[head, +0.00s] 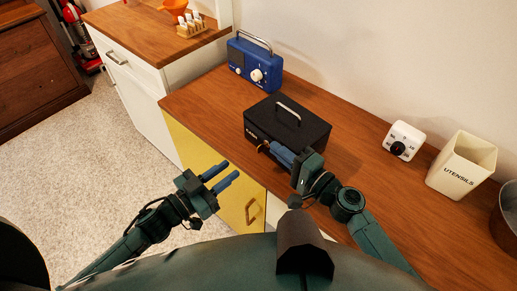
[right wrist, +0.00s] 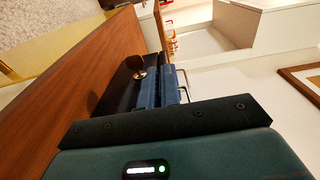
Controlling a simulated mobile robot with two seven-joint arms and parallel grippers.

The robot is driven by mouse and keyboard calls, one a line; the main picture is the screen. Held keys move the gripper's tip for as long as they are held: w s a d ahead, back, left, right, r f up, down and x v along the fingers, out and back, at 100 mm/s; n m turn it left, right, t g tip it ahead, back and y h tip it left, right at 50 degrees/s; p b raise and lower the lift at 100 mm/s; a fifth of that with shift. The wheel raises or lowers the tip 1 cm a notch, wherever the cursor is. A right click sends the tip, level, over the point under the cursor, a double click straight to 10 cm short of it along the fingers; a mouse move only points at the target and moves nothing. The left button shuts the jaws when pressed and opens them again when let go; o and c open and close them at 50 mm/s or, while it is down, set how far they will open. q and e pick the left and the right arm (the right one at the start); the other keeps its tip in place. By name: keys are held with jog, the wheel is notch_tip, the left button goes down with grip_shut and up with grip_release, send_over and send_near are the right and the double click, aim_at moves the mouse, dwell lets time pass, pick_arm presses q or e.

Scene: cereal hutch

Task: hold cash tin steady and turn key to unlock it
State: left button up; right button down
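The black cash tin (head: 280,118), with a silver handle on its lid, stands on the wooden counter. A small brass key (head: 262,147) shows at its front face; the key also shows in the right wrist view (right wrist: 138,74). My right gripper (head: 272,149) is in front of the tin, its blue fingers pointing at the front face with the tips very near the key. The fingers look close together; I cannot tell whether they grip the key. My left gripper (head: 221,177) is open and empty, in front of the counter's edge, left of the right gripper and apart from the tin.
A blue radio (head: 254,66) stands behind the tin to the left. A white timer (head: 403,140) and a cream utensils holder (head: 461,165) stand to the right. The counter (head: 205,105) is clear left of the tin. A yellow cabinet front (head: 205,160) lies below.

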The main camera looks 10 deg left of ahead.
aim_at(261, 148)
pick_arm(q)
jog(key=w+d+m, duration=0.2)
jog(key=m, duration=1)
jog(key=w+d+m, duration=0.2)
jog(key=w+m, duration=0.1)
jog(key=m, duration=0.9)
jog(key=w+d+m, duration=0.2)
jog(key=w+m, duration=0.1)
jog(key=m, duration=0.9)
jog(key=shift+w+d, duration=0.1)
jog(key=shift+d, duration=0.15)
grip_shut()
